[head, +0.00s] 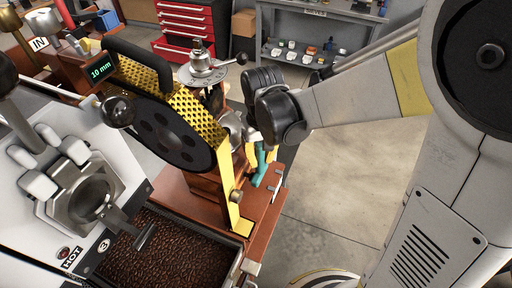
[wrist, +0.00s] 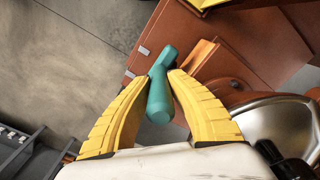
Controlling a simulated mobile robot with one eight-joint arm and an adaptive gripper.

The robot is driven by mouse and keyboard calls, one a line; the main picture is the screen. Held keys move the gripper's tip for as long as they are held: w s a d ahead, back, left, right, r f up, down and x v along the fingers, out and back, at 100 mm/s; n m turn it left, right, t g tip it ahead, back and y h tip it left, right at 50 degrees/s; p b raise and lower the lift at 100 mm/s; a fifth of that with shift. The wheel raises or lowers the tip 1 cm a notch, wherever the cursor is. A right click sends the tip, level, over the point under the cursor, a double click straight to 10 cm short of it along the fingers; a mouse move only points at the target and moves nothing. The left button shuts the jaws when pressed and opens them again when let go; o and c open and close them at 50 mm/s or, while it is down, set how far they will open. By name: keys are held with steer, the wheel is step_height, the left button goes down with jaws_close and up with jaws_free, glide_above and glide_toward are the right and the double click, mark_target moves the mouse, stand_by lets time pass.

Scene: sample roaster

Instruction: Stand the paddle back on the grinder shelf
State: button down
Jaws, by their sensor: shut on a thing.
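The teal paddle (wrist: 159,95) is between the two yellow fingers of my gripper (wrist: 171,82) in the wrist view, its rounded end toward the wrist. In the head view the paddle (head: 259,172) shows as a small teal piece beside the gripper (head: 261,155), which is partly hidden behind machine parts. The gripper is shut on the paddle. The red-brown shelf (head: 259,225) lies below and around the paddle in the head view. In the wrist view the shelf (wrist: 190,32) is beyond the paddle's far end. I cannot tell whether the paddle touches it.
A yellow perforated guard (head: 198,115) with a black wheel stands left of the gripper. A tray of dark beans (head: 160,250) is at the lower left. A metal bowl-like part (wrist: 285,122) is close to the right finger. Open floor (head: 335,190) lies to the right.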

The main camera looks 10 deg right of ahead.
mark_target(260, 165)
step_height(260, 165, down, 4)
steer(key=shift+r+b, duration=0.25)
steer(key=shift+b, duration=0.35)
steer(key=c, duration=1.4)
jaws_free()
steer(key=shift+r, duration=0.1)
step_height(260, 165, up, 12)
steer(key=p, duration=0.4)
steer(key=shift+s+d, duration=0.1)
steer(key=s+d+r+t, duration=0.2)
steer(key=s+d, duration=0.1)
steer(key=s+d+r+m+t, duration=0.1)
steer(key=s+d+r+t, duration=0.1)
steer(key=s+d, duration=0.1)
steer(key=s+d+r+m+t, duration=0.1)
steer(key=s+d+r+t, duration=0.1)
steer(key=s+d+t, duration=0.1)
steer(key=shift+r, duration=0.3)
